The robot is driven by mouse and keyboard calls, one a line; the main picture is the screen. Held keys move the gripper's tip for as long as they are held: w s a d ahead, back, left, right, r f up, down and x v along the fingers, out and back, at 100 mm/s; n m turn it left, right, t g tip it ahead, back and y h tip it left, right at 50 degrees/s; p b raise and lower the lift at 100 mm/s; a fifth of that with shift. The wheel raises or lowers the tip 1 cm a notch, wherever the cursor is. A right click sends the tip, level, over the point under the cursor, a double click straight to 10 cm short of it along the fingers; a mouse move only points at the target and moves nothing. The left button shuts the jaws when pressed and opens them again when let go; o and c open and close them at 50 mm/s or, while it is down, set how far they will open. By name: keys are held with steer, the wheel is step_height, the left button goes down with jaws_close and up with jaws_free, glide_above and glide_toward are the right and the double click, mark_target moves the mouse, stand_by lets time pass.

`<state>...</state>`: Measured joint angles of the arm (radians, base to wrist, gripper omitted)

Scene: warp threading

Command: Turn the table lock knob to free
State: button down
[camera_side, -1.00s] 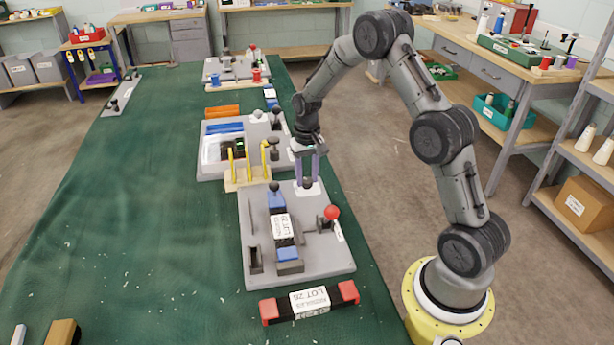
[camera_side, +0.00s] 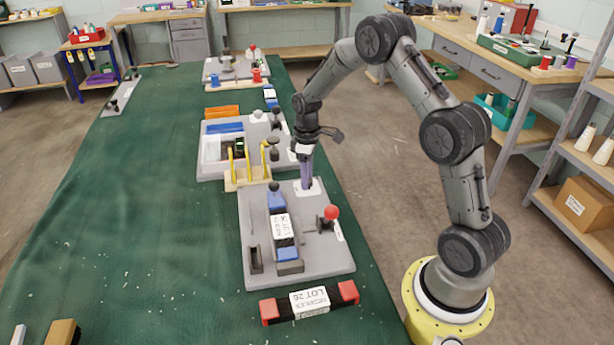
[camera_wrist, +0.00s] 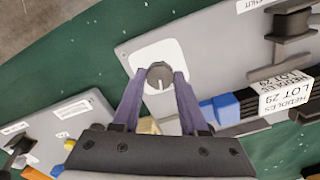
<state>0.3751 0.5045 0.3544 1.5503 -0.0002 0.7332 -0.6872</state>
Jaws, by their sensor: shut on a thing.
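The table lock knob (camera_wrist: 160,74) is a small round dark grey knob with a white pointer line, on a white plate (camera_wrist: 146,54) at the corner of a grey fixture board. In the wrist view the pointer line runs down toward my gripper, slightly to the right. My gripper (camera_wrist: 161,80) has purple fingers, one on each side of the knob, shut on it. In the side view my gripper (camera_side: 306,186) points down at the white plate (camera_side: 313,187) and its fingers hide the knob.
The grey board (camera_side: 320,262) also carries a red-ball lever (camera_side: 331,212) and a blue-ended block with a LOT label (camera_side: 281,229). Yellow hooks (camera_side: 232,167) stand close behind on the left. A red-ended bar (camera_side: 310,301) lies in front.

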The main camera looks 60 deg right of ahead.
steer(key=shift+r+n, duration=0.1)
steer(key=shift+n, duration=1.4)
steer(key=shift+w, duration=0.1)
steer(key=shift+c, duration=2.2)
jaws_free()
step_height(320, 180, up, 14)
steer(key=shift+a, duration=0.1)
